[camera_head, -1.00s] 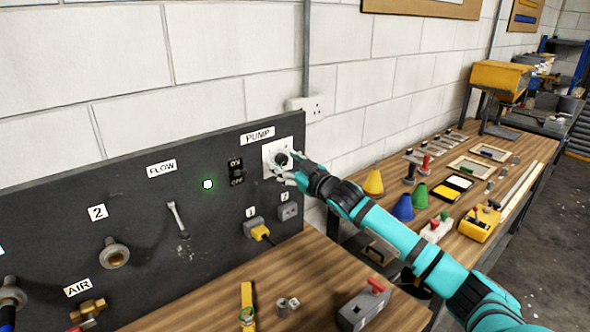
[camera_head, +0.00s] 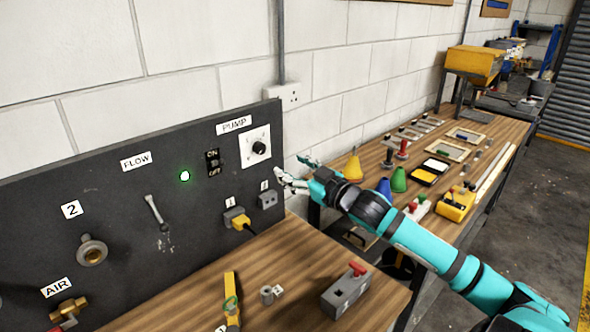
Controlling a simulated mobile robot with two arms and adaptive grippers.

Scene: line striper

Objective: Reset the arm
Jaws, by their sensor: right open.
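My right arm is teal and black and comes in from the lower right. Its gripper (camera_head: 291,171) is open and empty, just right of the dark control panel's right edge, apart from the black pump knob (camera_head: 259,148) on its white plate. The knob is up and left of the gripper and fully in view. My left gripper is not in view.
The dark panel (camera_head: 110,150) carries a switch (camera_head: 214,163), a lit green lamp (camera_head: 185,176), a flow lever (camera_head: 156,212) and sockets. The wooden bench (camera_head: 290,250) below holds a grey box with a red switch (camera_head: 346,290). Coloured cones (camera_head: 353,168) stand on a second bench at right.

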